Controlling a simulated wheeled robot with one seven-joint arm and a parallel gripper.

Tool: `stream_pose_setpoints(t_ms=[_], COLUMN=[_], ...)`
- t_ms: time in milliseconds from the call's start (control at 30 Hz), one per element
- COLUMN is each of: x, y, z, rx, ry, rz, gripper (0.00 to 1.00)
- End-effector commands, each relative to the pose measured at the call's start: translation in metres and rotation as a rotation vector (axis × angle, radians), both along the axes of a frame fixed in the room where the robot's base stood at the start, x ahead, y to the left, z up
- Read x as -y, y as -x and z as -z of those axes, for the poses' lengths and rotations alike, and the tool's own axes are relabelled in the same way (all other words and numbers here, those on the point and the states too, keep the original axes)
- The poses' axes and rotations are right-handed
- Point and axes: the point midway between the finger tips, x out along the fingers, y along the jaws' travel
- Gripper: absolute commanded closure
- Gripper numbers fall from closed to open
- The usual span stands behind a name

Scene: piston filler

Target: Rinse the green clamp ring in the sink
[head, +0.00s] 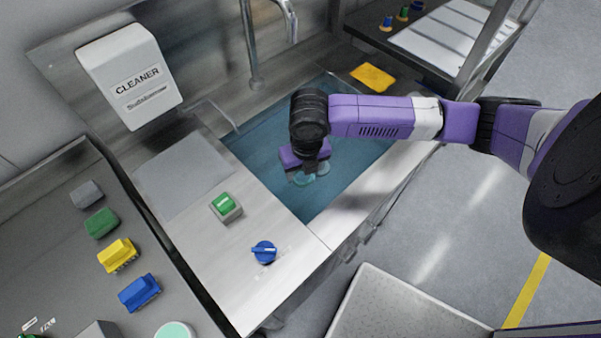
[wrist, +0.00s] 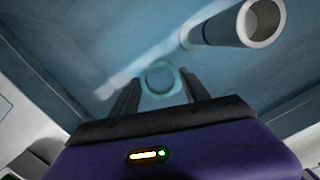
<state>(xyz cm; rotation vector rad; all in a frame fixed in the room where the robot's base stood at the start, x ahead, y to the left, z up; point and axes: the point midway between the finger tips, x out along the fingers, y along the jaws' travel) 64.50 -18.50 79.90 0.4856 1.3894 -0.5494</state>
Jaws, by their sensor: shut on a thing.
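My gripper (head: 307,172) hangs over the sink (head: 246,148), pointing down into it. It is shut on the green clamp ring (head: 303,181), which looks pale teal and shows just below the fingers. In the wrist view the ring (wrist: 160,80) sits between the two dark fingertips (wrist: 161,90), with the blue sink basin behind it. The sink's tap (head: 252,55) stands at the back. Its open spout end (wrist: 262,20) shows at the upper right of the wrist view. I cannot tell whether the ring touches the basin or water.
A green button (head: 224,204) and a blue knob (head: 264,251) are on the counter left of the sink. A cleaner dispenser (head: 130,75) is on the wall. Coloured brushes (head: 118,255) lie at left.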

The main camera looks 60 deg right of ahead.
Motion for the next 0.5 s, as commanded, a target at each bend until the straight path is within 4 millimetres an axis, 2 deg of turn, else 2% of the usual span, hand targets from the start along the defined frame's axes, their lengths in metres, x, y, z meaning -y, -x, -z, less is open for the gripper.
stream_pose_setpoints(t_ms=[200,500], x=[-0.001,0.002], y=[0.004,-0.006], z=[0.0,0.0], rx=[-0.001,-0.001], ry=[-0.001,0.002], rz=[0.0,0.0], gripper=[0.89,0.89])
